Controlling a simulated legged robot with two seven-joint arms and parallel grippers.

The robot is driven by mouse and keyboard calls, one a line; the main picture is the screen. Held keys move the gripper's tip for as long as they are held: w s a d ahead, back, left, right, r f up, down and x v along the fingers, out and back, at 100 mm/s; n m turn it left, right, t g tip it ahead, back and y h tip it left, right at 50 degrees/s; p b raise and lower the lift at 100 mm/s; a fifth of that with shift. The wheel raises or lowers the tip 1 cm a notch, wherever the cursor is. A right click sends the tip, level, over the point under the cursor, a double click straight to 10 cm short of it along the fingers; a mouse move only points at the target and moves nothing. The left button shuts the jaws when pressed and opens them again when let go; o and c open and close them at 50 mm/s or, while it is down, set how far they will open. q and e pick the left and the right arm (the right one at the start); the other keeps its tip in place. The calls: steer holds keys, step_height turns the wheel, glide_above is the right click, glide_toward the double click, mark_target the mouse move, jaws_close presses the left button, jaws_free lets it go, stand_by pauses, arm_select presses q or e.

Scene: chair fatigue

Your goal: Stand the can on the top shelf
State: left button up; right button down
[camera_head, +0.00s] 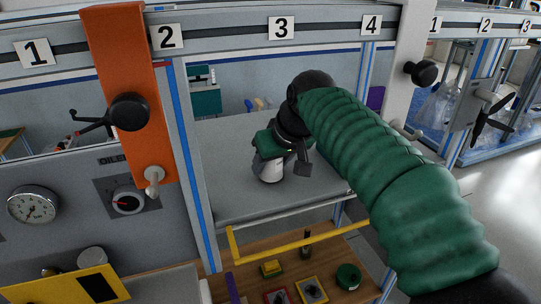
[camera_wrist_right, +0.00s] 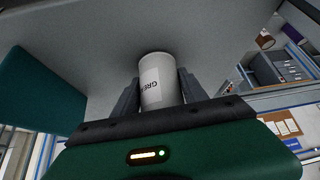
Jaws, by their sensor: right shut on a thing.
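The white can (camera_head: 270,173) is in my right gripper (camera_head: 284,165) over the grey top shelf (camera_head: 235,195). In the right wrist view the can (camera_wrist_right: 158,80) sits between the two dark fingers, and part of a label reading "GREA" shows. The right gripper (camera_wrist_right: 157,95) is shut on it. My left gripper is not in view.
An orange post (camera_head: 128,70) with a black knob stands left of the shelf. A lower wooden shelf (camera_head: 250,262) behind a yellow rail (camera_head: 290,246) holds several small parts. The top shelf around the can looks clear.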

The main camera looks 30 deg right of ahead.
steer(key=shift+w+a+f, duration=0.15)
steer(key=shift+w+f, duration=0.05)
steer(key=c, duration=0.9)
jaws_free()
steer(key=shift+w+f, duration=0.1)
steer(key=shift+w, duration=0.15)
steer(key=shift+o, duration=1.1)
steer(key=shift+w+a, duration=0.15)
steer(key=shift+w, duration=0.05)
steer(key=shift+o, duration=0.3)
steer(key=shift+s, duration=0.1)
